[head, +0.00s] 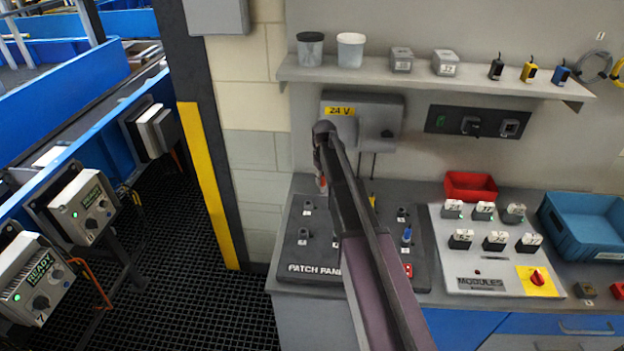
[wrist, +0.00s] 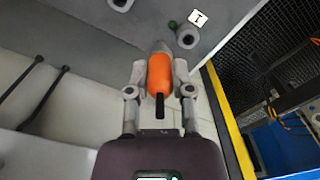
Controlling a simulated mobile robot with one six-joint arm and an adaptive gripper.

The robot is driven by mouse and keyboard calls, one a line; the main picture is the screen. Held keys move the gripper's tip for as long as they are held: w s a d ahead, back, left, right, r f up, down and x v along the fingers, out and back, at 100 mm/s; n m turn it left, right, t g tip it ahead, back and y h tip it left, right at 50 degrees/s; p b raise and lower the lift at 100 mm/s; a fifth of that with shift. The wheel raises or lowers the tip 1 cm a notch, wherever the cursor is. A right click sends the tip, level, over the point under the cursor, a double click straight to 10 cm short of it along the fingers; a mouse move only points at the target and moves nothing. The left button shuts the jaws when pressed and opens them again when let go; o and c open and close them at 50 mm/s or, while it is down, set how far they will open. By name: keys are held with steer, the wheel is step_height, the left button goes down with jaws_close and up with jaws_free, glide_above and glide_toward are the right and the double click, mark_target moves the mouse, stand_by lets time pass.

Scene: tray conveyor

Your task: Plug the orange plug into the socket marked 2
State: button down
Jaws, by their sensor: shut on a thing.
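The orange plug (wrist: 160,74) is between the two fingers of my gripper (wrist: 160,90), which is shut on it. Its grey tip points to the top of the wrist view. In the head view my gripper (head: 321,172) is above the back left of the patch panel (head: 352,278), and only a bit of orange shows. A socket (wrist: 188,37) beside a tag marked 1 lies just beyond the plug tip, apart from it as far as I can tell. Another socket (wrist: 121,4) is cut off at the top edge. I cannot read which socket is marked 2.
A blue plug (head: 406,237) stands at the panel's right side. A yellow one (head: 372,200) shows behind my arm, which hides the panel's middle. The grey 24 V box (head: 362,118) is on the wall behind. The modules board (head: 490,263) is to the right.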

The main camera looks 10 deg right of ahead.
steer(key=s+d+r, duration=0.1)
steer(key=s+d, duration=0.1)
steer(key=d, duration=0.4)
steer(key=shift+p, duration=0.35)
steer(key=shift+f, duration=0.1)
steer(key=shift+f+b, duration=2.8)
steer(key=shift+b, duration=0.1)
steer(key=shift+f+b, duration=1.55)
steer(key=shift+f, duration=0.05)
steer(key=shift+c, duration=2.2)
jaws_free()
steer(key=shift+r, duration=0.2)
